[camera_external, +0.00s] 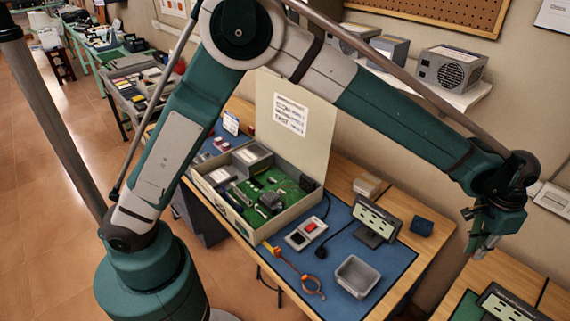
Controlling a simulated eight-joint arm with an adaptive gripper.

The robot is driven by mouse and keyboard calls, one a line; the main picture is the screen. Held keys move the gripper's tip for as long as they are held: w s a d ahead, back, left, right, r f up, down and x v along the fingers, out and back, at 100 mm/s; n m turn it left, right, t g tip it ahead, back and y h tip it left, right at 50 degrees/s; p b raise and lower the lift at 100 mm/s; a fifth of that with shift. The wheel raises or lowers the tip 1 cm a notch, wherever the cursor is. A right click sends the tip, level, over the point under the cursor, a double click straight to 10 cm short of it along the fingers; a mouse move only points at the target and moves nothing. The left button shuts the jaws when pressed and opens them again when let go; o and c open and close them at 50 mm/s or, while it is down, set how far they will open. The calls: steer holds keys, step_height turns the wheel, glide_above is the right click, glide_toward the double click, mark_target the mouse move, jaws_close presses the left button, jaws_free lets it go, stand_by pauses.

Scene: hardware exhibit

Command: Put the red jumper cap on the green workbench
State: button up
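A small red piece (310,226) sits in the right part of a pale two-part holder (305,234) on the blue mat; it may be the red jumper cap, but it is too small to be sure. Small pink-red pieces (219,142) also lie left of the open computer case. A wooden bench with a green mat (467,307) shows partly at the bottom right, cut off by the frame. My gripper (483,252) hangs pointing down at the right, above and behind this bench, away from the holder. Its fingers are small and I cannot tell their opening.
The open case (259,233) with a green circuit board stands on the blue-matted bench. A grey bin (356,276), an orange wrist strap (300,283), a tilted display (375,219) and a dark blue block (422,226) lie around. Another display (508,303) stands on the green-matted bench.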

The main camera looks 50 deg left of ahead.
glide_above(461, 298)
steer(key=shift+s+a+r+m, duration=0.2)
steer(key=shift+s+m, duration=0.05)
steer(key=shift+m, duration=0.05)
steer(key=shift+f, duration=0.15)
step_height(461, 298, down, 13)
steer(key=shift+f+b, duration=0.15)
steer(key=shift+b, duration=0.5)
steer(key=shift+f, duration=2.25)
steer(key=shift+f+b, duration=0.1)
steer(key=shift+b, duration=0.2)
